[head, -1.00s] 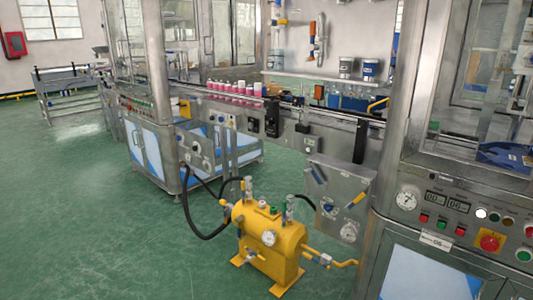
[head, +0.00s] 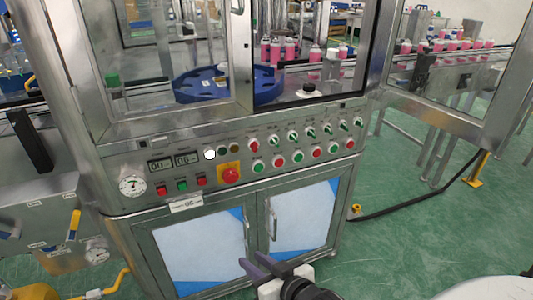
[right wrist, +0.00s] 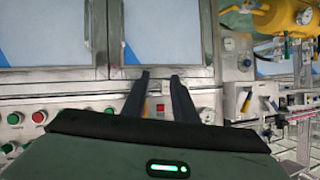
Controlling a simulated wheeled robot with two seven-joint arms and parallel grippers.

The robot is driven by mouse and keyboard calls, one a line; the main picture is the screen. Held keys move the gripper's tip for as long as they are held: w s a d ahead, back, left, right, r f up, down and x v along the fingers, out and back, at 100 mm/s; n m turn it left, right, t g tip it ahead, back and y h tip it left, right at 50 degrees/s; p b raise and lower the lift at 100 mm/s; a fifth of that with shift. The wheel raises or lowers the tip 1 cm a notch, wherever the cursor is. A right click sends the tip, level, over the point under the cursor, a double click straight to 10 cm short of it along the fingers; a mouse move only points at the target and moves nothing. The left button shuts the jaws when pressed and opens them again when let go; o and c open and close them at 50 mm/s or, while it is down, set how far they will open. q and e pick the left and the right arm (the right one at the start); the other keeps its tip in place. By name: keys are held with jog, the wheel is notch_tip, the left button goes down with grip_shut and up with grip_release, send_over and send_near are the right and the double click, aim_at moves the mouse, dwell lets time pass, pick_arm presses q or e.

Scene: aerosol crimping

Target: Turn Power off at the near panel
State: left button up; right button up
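The near control panel (head: 145,205) runs across the machine front, above two cabinet doors. It carries a dial gauge (head: 132,185), two digital displays, a lit white lamp (head: 209,154), a red knob on a yellow plate (head: 230,174) and rows of red and green buttons and switches. Its labels are too small to read, so I cannot tell which control is Power. My right gripper (head: 254,263) is below the panel, in front of the doors, apart from the controls. In the right wrist view its fingers (right wrist: 161,76) are spread and empty. My left gripper is not in view.
Cabinet door handles (head: 271,222) stick out near my right gripper. A glass enclosure with a blue turntable (head: 190,87) and pink bottles is above the panel. A yellow tank (right wrist: 291,18) shows in the right wrist view.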

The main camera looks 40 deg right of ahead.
jog(key=w+d+r+m+t+h+b, duration=0.1)
jog(key=w+d+r+m+t, duration=0.1)
jog(key=w+d+r, duration=0.35)
jog(key=m+t+h+b, duration=0.2)
jog(key=m+t+h, duration=0.1)
jog(key=m, duration=0.2)
send_near(257, 149)
jog(key=w, duration=0.2)
jog(key=w+d, duration=0.1)
jog(key=w, duration=0.5)
jog(key=shift+w+d+r, duration=0.2)
jog(key=shift+w+d, duration=0.05)
jog(key=shift+d, duration=0.1)
jog(key=shift+c, duration=0.5)
grip_shut()
